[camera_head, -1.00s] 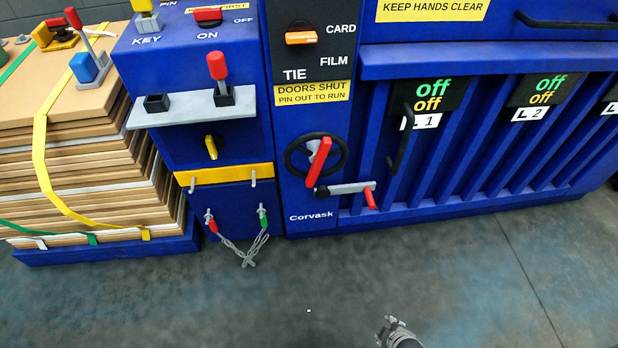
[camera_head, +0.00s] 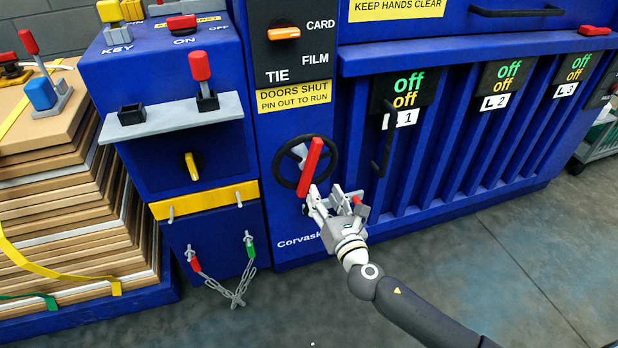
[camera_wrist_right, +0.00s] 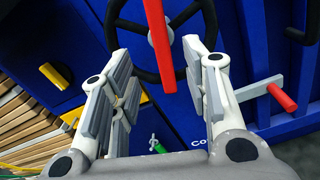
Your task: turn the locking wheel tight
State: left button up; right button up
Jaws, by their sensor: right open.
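I see no contact with the wheel. My left gripper is not in view.
A crank's red handle (camera_wrist_right: 281,97) sticks out close to the right of my gripper. A black door handle (camera_head: 386,145) stands further right. A chain (camera_head: 238,290) hangs at lower left, beside stacked boards (camera_head: 60,215). The floor in front is clear.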

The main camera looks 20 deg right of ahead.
aim_at(311, 171)
jog(key=w+b, duration=0.1)
jog(key=w, duration=0.7)
jog(key=shift+w+a+f, duration=0.1)
jog(key=shift+a, duration=0.05)
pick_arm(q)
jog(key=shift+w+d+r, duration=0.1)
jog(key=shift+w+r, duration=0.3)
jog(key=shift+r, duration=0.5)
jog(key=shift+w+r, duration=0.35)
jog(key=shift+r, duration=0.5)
pick_arm(e)
jog(key=shift+w, duration=0.8)
grip_shut()
